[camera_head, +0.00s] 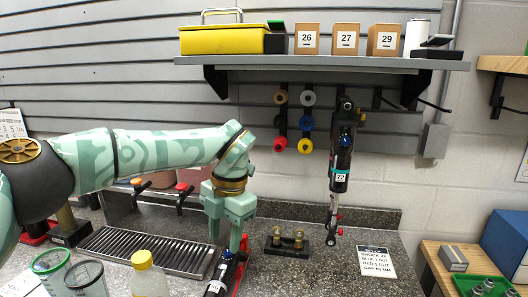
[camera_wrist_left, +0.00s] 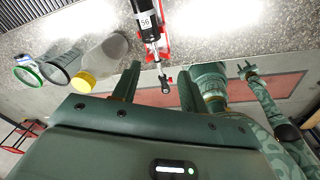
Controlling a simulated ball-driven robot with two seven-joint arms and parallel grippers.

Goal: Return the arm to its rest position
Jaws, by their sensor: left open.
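My left arm reaches in from the left. Its left gripper (camera_head: 229,240) points down over the counter, and it also shows in the left wrist view (camera_wrist_left: 158,69). Its two fingers are apart with nothing gripped between them. A black shock (camera_head: 219,273) with a white label lies just below the fingers in a red holder (camera_head: 240,268). In the left wrist view the shock, labelled 56 (camera_wrist_left: 146,20), has its silver shaft and small red knob between and beyond the fingers. My right gripper is not seen in the head view.
Another shock (camera_head: 341,160), labelled 73, hangs upright right of the arm. A brass-topped fixture (camera_head: 287,243) and a card (camera_head: 376,262) sit on the counter. Two cups and a yellow-capped bottle (camera_head: 147,277) stand at front left, near a drip tray (camera_head: 150,250). A shelf (camera_head: 320,62) spans above.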

